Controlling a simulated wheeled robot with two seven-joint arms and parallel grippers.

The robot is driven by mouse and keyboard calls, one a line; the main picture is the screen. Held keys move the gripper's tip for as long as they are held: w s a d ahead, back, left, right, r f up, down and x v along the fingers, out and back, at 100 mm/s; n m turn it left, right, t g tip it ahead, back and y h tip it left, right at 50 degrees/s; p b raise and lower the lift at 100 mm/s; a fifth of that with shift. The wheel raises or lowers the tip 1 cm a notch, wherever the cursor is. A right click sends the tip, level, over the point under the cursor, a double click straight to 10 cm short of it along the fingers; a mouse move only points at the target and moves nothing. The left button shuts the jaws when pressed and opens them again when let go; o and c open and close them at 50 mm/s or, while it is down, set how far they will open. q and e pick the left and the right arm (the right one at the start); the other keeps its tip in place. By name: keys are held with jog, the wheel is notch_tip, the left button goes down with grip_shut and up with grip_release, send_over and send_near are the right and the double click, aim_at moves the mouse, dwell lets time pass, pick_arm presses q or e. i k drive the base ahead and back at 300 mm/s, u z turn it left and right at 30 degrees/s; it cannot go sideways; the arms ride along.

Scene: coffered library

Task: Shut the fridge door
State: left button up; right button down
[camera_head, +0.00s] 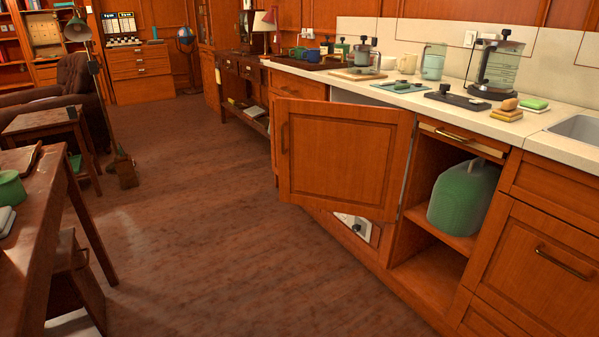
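The fridge door (345,158) looks like a wooden panel door in the counter front, with its handle (284,138) near its left edge. It stands open, its left edge swung out from the cabinet and its right edge close to the open shelf unit. Above it, a pale strip of the opening (350,97) shows under the countertop. Most of the inside is hidden behind the door. Neither of my grippers is in view.
The countertop (420,100) holds a coffee maker (499,67), a glass jug (433,62) and other items. A green container (463,200) stands in the open shelf right of the door. The wooden floor (215,235) before the door is clear. A table (50,190) stands at left.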

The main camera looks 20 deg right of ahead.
aim_at(349, 158)
jog(key=u, duration=0.8)
jog(key=k, duration=0.2)
jog(key=z, duration=1.8)
jog(key=i, duration=1.05)
jog(key=u, duration=0.55)
jog(key=i, duration=0.8)
jog(key=u, duration=0.7)
